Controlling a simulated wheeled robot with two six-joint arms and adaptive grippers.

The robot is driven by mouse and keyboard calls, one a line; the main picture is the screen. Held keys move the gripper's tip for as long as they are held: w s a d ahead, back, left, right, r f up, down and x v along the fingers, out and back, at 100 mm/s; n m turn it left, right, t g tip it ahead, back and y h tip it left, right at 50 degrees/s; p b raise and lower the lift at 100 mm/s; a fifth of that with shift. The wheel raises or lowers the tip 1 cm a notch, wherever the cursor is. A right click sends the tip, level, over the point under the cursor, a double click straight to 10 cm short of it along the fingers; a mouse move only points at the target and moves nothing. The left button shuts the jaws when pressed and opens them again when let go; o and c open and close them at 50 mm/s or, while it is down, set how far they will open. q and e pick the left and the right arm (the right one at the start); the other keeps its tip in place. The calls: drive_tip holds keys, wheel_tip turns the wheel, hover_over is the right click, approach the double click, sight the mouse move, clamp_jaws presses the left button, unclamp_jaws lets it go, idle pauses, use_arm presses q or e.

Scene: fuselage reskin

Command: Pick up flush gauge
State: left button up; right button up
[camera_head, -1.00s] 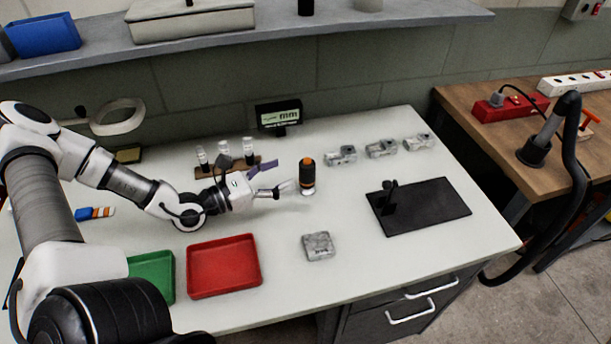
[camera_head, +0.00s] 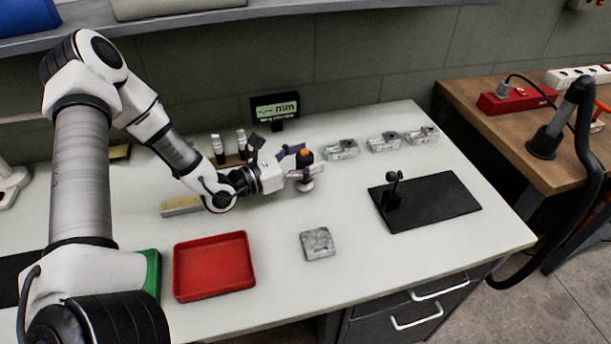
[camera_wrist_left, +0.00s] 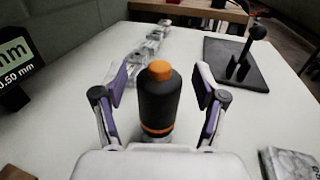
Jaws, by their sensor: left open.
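The flush gauge (camera_head: 305,156) is a dark upright cylinder with an orange cap and a light base. It stands on the white table near the middle. It also shows in the left wrist view (camera_wrist_left: 159,104), upright, with an orange band low on its body. My left gripper (camera_head: 304,165) is around it. In the left wrist view the purple-padded fingers (camera_wrist_left: 159,90) are open, one on each side of the gauge, with gaps visible between. The lower part of the gauge is partly hidden by my gripper. My right gripper is not in view.
A digital display (camera_head: 275,108) stands behind. Several grey metal blocks (camera_head: 384,142) line the back right. A black plate with a small post (camera_head: 440,205) lies right. A grey block (camera_head: 318,243) and red tray (camera_head: 214,266) are in front.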

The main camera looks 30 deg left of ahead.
use_arm(q)
drive_tip(key=shift+a, duration=0.1)
clamp_jaws()
